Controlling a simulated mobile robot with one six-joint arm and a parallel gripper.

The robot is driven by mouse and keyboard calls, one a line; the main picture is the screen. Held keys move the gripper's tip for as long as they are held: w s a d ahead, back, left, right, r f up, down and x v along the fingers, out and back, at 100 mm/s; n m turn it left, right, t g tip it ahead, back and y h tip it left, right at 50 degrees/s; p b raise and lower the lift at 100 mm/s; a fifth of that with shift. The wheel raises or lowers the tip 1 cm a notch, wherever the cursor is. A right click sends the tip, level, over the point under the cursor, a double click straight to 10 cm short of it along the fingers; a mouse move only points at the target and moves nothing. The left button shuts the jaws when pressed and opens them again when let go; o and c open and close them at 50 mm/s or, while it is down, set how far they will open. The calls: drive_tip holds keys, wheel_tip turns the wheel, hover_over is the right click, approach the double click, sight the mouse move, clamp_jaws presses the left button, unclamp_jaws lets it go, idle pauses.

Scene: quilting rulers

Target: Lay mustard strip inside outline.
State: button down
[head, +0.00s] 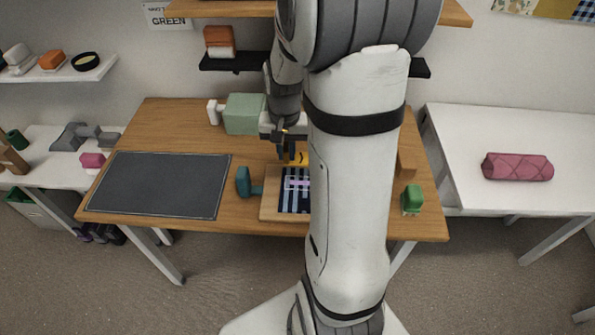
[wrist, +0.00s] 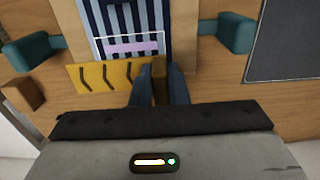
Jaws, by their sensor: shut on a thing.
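The mustard strip (wrist: 98,77), a flat yellow piece with dark slanted marks, is in my gripper (wrist: 160,70). The fingers close on its right end in the wrist view. In the head view a bit of the strip (head: 302,158) shows beside my gripper (head: 288,158); my arm hides the rest. A thin white outline (wrist: 130,36) lies on dark blue and pale striped fabric (wrist: 120,17). A lilac strip (wrist: 133,48) lies within the outline. The mustard strip is apart from the lilac one, on the gripper's side. I cannot tell its height above the board.
The fabric (head: 288,200) lies on a wooden board (head: 269,207). Teal blocks flank it (wrist: 235,33) (wrist: 32,50). A brown block (wrist: 22,93) is nearby. A dark mat (head: 160,185) covers the table's left; a pale green box (head: 244,114) stands behind, a green object (head: 411,198) right.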

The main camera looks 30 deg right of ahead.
hover_over(288, 185)
wheel_tip(288, 185, down, 6)
drive_tip(key=shift+w+r, duration=0.1)
drive_tip(key=shift+r, duration=0.15)
drive_tip(key=shift+f, duration=2.05)
drive_tip(key=shift+f, duration=0.25)
drive_tip(key=c, duration=1.4)
unclamp_jaws()
drive_tip(key=shift+r, duration=0.1)
